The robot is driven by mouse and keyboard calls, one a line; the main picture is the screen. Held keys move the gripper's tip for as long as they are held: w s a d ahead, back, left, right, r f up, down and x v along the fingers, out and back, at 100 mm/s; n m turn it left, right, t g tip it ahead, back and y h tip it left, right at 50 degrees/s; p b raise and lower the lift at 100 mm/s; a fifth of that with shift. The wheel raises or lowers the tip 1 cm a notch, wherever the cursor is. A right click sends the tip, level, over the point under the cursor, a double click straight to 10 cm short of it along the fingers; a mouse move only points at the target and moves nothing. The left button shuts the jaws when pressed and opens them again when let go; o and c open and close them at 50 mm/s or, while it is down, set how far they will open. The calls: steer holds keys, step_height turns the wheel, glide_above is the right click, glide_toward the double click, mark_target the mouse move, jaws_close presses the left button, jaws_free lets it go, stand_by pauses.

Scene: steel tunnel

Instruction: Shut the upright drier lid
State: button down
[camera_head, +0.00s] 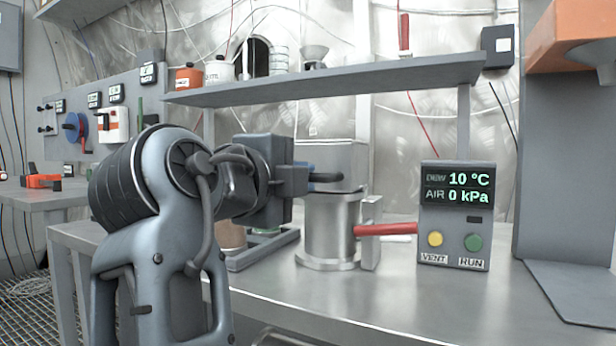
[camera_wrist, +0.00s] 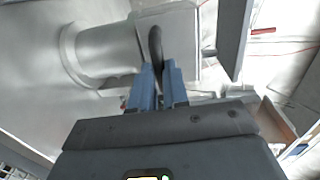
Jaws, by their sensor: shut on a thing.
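The drier (camera_head: 329,230) is a silver cylinder with a flanged foot, standing on the steel bench; it also shows in the wrist view (camera_wrist: 100,50). Its pale grey, box-like lid (camera_head: 338,157) is over the cylinder's top, and in the wrist view the lid (camera_wrist: 181,28) lies beside the cylinder's end. I cannot tell whether the lid is fully seated. My gripper (camera_wrist: 160,78) is shut on the dark curved handle (camera_wrist: 156,45) of the lid. In the head view my gripper (camera_head: 309,179) reaches the handle from the left, and its fingers are partly hidden.
A red lever (camera_head: 385,229) sticks out right from the drier's side bracket (camera_head: 371,236). A control box (camera_head: 457,215) reading 10 °C and 0 kPa stands right of it. A shelf (camera_head: 330,80) runs above. The bench front (camera_head: 400,300) is clear.

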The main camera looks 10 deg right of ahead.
mark_target(319, 197)
steer(key=shift+w+d+f+b, duration=0.1)
steer(key=shift+f+b, duration=0.25)
steer(key=shift+f, duration=0.45)
steer(key=shift+w+d+f+b, duration=0.1)
steer(key=shift+f+b, duration=0.25)
steer(key=shift+f, duration=0.4)
steer(key=c, duration=1.1)
jaws_free()
steer(key=shift+r+p+v, duration=0.15)
steer(key=shift+p+v, duration=0.4)
steer(key=shift+v, duration=1.55)
steer(key=shift+r+p+v, duration=0.15)
steer(key=shift+p+v, duration=0.35)
steer(key=shift+v, duration=1.6)
